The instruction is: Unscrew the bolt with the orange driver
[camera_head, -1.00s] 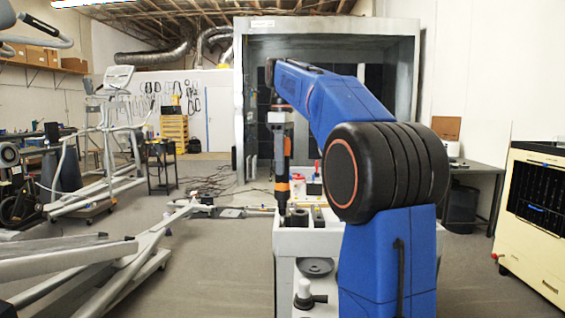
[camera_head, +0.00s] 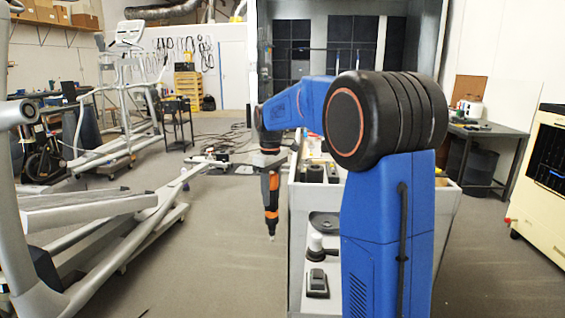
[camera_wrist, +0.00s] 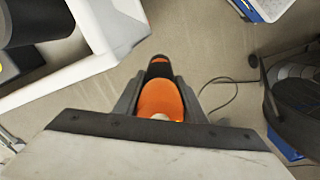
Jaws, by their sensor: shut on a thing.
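My gripper (camera_head: 269,176) is shut on the orange driver (camera_head: 270,205). The driver is black and orange and hangs upright with its tip down, over the floor just left of the cart in the head view. In the wrist view its orange end (camera_wrist: 160,100) sits between the two dark jaws of my gripper (camera_wrist: 160,92). The grey elliptical machine (camera_head: 110,212) stands to the left, apart from the driver. I cannot make out the bolt in either view.
My white cart (camera_head: 292,185) holds black holders and a grey device (camera_head: 317,284) right of the driver. A dark table (camera_head: 490,130) and a cream cabinet (camera_head: 545,170) stand at the right. Open floor lies between the elliptical and the cart.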

